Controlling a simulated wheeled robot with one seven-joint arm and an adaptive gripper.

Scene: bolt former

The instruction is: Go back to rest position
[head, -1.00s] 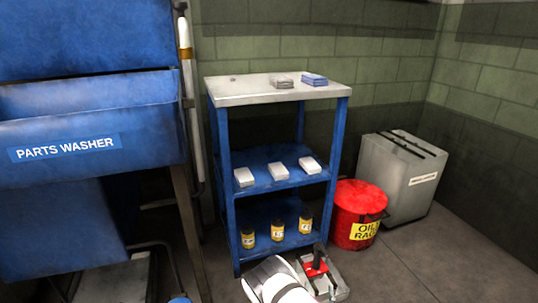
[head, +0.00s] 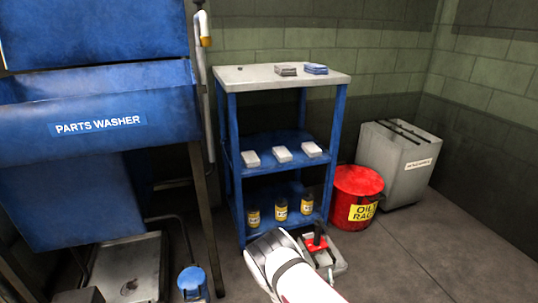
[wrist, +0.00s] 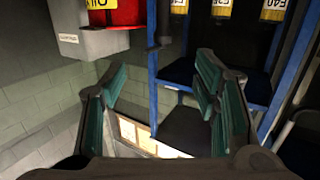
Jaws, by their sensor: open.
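My gripper (wrist: 162,85) is open and empty in the wrist view, with its two green-padded fingers spread well apart. Nothing lies between the pads; only background shows there. In the head view my white arm reaches up from the bottom edge in front of the blue shelf cart (head: 233,170), and the fingers cannot be made out. The wrist view is upside down and shows a blue cart post (wrist: 153,90) beyond the fingers.
The cart holds boxes on top, white boxes (head: 282,153) mid-shelf and yellow-labelled bottles (head: 281,208) below. A red oily-rags can (head: 358,190), grey bin (head: 398,160) and red-and-grey floor item (head: 322,250) stand right. The parts washer (head: 95,160) is left. Floor at front right is clear.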

